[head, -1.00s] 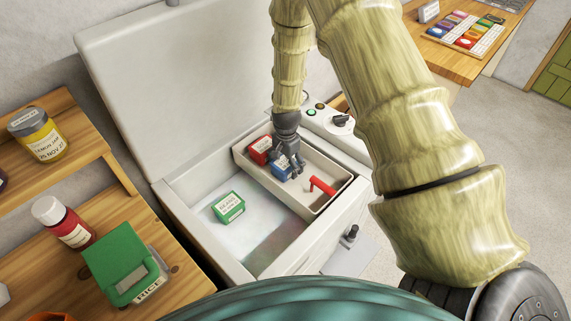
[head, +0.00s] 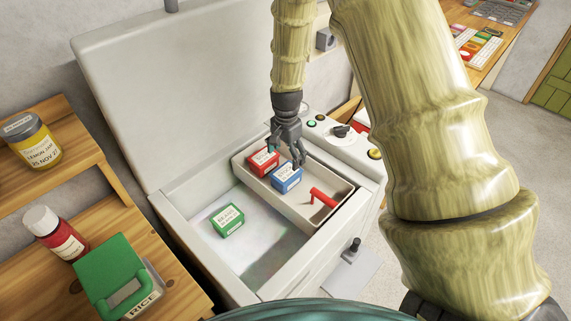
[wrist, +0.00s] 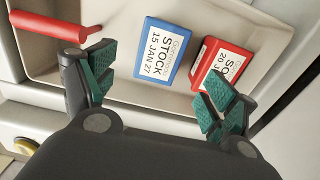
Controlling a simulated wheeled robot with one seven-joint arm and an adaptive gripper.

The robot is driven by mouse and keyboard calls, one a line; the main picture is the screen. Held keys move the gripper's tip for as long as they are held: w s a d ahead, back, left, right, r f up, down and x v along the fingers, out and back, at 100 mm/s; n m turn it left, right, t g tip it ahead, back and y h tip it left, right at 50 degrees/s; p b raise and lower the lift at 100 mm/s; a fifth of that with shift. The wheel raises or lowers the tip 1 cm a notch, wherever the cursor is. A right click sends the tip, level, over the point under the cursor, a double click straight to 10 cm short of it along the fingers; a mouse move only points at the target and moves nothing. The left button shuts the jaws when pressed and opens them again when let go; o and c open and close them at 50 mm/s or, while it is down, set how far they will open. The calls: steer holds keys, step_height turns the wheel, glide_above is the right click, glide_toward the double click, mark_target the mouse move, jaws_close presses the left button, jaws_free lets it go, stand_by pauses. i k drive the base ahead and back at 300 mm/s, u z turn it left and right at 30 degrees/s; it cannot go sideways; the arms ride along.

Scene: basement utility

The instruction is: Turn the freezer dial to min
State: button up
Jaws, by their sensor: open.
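The chest freezer (head: 188,206) stands with its lid raised. A black dial (head: 341,131) sits on its white right-hand panel; I cannot read its marks or setting. My gripper (head: 284,154) is open and empty above the basket inside the freezer, to the left of the dial. In the wrist view my gripper's fingers (wrist: 162,84) are spread, with the blue STOCK box (wrist: 162,52) beyond them, not held. The dial is not visible in the wrist view.
The basket (head: 300,206) holds the blue box, a red box (head: 263,162) and a red handle (head: 324,197). A green box (head: 228,220) lies on the freezer floor. The panel also bears a green light (head: 311,123) and a yellow button (head: 375,154). Wooden shelves (head: 60,180) stand left.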

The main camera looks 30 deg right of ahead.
mark_target(340, 131)
steer(key=z, duration=1.25)
